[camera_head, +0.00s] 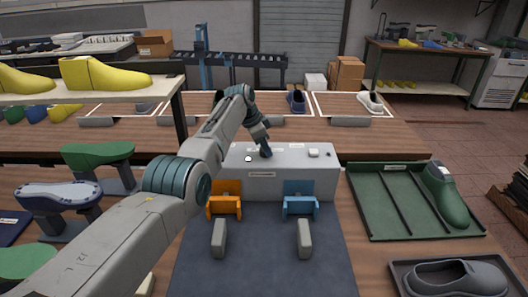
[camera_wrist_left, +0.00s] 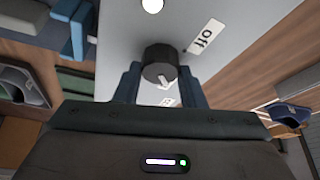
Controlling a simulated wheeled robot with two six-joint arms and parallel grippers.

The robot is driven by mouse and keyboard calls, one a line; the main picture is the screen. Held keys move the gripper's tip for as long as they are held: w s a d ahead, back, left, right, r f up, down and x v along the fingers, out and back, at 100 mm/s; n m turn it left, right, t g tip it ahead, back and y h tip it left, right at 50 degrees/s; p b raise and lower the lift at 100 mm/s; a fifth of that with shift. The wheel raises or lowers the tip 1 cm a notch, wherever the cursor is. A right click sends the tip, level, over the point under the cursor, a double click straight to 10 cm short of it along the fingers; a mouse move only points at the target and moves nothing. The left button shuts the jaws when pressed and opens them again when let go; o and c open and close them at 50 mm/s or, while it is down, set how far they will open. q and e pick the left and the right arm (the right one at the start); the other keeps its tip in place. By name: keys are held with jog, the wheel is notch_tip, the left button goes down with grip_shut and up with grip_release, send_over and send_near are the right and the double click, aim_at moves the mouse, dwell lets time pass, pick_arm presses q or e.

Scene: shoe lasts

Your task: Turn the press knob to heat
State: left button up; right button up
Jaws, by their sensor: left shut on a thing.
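The press (camera_head: 290,183) is a light grey box at the back of the dark mat, with small labels on its top. My left gripper (camera_head: 265,152) reaches down onto that top and hides the knob there. In the left wrist view the dark round knob (camera_wrist_left: 158,58) sits between the two fingers of my left gripper (camera_wrist_left: 160,85), which is shut on it. The knob's white pointer mark faces the lower side of that picture, towards a small label (camera_wrist_left: 167,102) that I cannot read. An "Off" label (camera_wrist_left: 206,37) lies to the knob's upper right. My right gripper is not in view.
An orange holder (camera_head: 225,204) and a blue holder (camera_head: 300,205) stand before the press. A round white lamp or button (camera_head: 248,158) sits left of my gripper. A green tray (camera_head: 375,205) with a green last (camera_head: 444,195) is at the right. A shelf of yellow lasts (camera_head: 92,96) stands left.

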pick_arm(q)
jog(key=shift+d, duration=0.1)
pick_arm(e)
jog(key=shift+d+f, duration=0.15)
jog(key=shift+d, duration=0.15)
pick_arm(q)
jog(key=o, duration=0.8)
jog(key=shift+o, duration=0.9)
jog(key=shift+d, duration=0.1)
jog(key=shift+a+r, duration=0.25)
jog(key=shift+r, duration=0.15)
jog(key=b+v, duration=0.2)
jog(key=v, duration=0.7)
jog(key=shift+r, duration=0.4)
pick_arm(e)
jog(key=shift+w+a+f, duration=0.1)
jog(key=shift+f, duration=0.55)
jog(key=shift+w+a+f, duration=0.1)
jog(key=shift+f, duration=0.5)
pick_arm(q)
jog(key=shift+f, duration=0.1)
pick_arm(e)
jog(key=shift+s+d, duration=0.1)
